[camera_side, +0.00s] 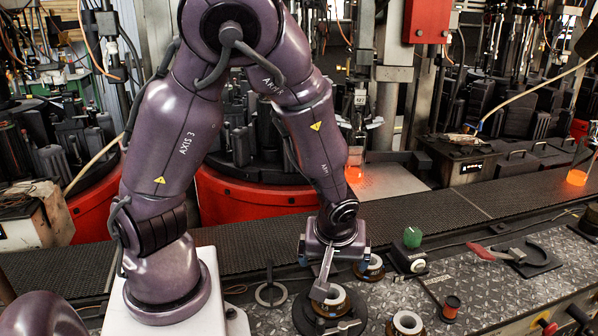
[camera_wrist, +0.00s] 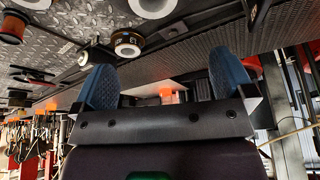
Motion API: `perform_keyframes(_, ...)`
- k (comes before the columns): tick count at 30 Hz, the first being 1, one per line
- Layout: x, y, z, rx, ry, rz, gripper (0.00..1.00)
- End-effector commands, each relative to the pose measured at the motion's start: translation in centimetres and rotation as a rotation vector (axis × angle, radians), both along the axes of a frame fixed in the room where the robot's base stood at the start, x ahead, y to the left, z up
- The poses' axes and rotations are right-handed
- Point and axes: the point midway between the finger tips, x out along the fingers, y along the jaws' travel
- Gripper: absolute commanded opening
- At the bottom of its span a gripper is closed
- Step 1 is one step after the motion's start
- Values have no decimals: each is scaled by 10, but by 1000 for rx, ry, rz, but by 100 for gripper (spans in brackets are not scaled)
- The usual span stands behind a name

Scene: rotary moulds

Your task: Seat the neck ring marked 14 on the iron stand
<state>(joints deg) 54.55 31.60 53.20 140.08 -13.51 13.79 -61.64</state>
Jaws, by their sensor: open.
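My gripper (camera_side: 337,268) points down over the front plate with its jaws apart. Its two blue fingers also show in the wrist view (camera_wrist: 163,70), with nothing held between them. Three copper-and-white rings lie on the plate: one (camera_side: 337,299) close below my gripper on a dark round base (camera_side: 310,318), one behind to its right (camera_side: 376,263), and one at the front edge (camera_side: 406,323). A ring with small dark marks (camera_wrist: 128,44) shows in the wrist view. I cannot read a 14 on any ring. I cannot tell for sure whether the dark base is the iron stand.
A flat grey ring (camera_side: 271,294) lies left of the dark base. A conveyor (camera_side: 440,216) runs behind.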

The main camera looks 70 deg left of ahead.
Motion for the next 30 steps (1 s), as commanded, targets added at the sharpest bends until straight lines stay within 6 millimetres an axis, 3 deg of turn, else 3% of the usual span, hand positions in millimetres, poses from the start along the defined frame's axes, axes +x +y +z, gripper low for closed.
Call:
perform_keyframes(3, 0, -1, 12, -2, -3, -2, 100)
perform_keyframes(11, 1, -7, 4, -3, -1, -220, 100)
perform_keyframes(23, 68, 1, -26, 3, 0, -214, 100)
perform_keyframes(30, 106, 4, -54, 4, 1, -215, 100)
